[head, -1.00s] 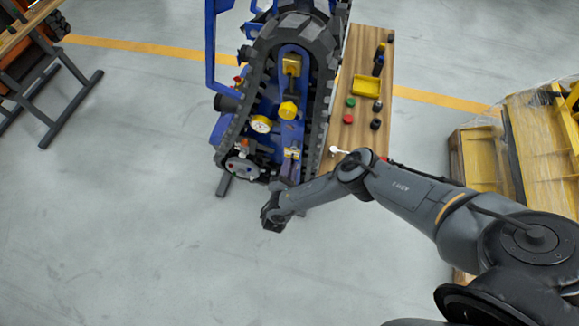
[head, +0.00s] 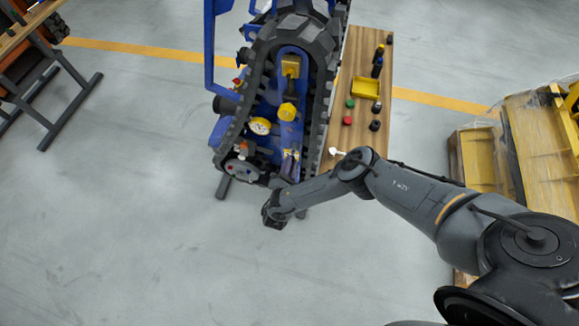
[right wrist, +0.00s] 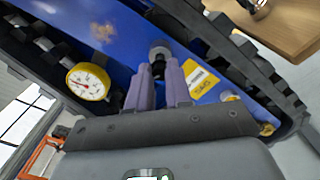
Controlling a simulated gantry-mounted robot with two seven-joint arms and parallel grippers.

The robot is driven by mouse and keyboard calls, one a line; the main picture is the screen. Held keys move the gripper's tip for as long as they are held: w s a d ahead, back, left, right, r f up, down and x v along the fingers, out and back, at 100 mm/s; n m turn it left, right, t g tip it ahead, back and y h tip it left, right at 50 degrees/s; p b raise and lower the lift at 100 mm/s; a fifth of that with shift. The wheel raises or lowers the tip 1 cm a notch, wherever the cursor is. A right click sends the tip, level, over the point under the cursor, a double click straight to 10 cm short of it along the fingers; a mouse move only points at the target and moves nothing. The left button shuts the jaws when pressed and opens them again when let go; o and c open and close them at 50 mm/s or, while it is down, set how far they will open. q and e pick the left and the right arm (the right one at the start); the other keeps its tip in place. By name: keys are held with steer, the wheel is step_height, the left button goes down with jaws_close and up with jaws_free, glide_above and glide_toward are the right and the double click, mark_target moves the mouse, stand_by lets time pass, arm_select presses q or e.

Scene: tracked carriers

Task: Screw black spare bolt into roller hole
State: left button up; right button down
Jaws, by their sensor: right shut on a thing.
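The black bolt (right wrist: 158,70) is between the two purple fingers of my right gripper (right wrist: 159,85), which is shut on it. A grey round roller end (right wrist: 160,51) is directly beyond the bolt in the right wrist view. I cannot tell whether the bolt's tip is inside the roller hole. The blue tracked carrier (head: 287,130) stands upright in the head view. My right wrist is at the carrier's lower front end there, and the bolt cannot be made out. My left gripper is not in view.
A yellow-rimmed gauge (right wrist: 88,82) and a yellow label (right wrist: 201,80) are on the blue frame near the fingers. The black track (head: 322,112) runs along the side. A wooden table (head: 358,60) holds a yellow tray (head: 366,88), red and green caps and black parts. Floor in front is clear.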

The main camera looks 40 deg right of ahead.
steer(key=shift+x, duration=1.2)
steer(key=c, duration=1)
jaws_free()
steer(key=shift+o, duration=0.2)
steer(key=shift+a, duration=0.1)
steer(key=p+v, duration=0.1)
steer(key=v, duration=0.9)
steer(key=shift+s+a, duration=0.25)
